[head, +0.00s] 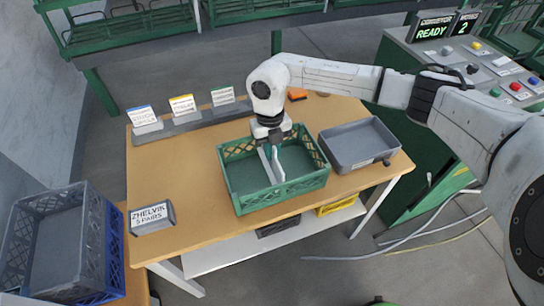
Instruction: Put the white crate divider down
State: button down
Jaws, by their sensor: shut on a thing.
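The white crate divider (267,165) is a thin pale strip inside the green crate (283,196) on the wooden table. My gripper (272,142) points down into the crate from above and is shut on the divider. The divider's lower end is close to the crate's front wall. I cannot tell whether it touches the crate floor. My wrist hides the upper part of the divider and some of the crate's back wall.
A grey tray (361,164) stands right of the crate, close beside it. A rack with several label cards (182,105) lies at the back left. A labelled grey holder (152,218) is at the front left. A blue crate (114,245) stands beyond the table's left edge. The table left of the crate is clear.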

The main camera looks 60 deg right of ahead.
jog(key=shift+f, duration=1.8)
jog(key=shift+f, duration=0.1)
jog(key=c, duration=1.2)
grip_release()
jog(key=shift+o, duration=0.2)
jog(key=r, duration=0.8)
jog(key=w+r+b, duration=0.1)
jog(key=r, duration=0.3)
jog(key=shift+w+d+r, duration=0.1)
jog(key=shift+d, duration=0.25)
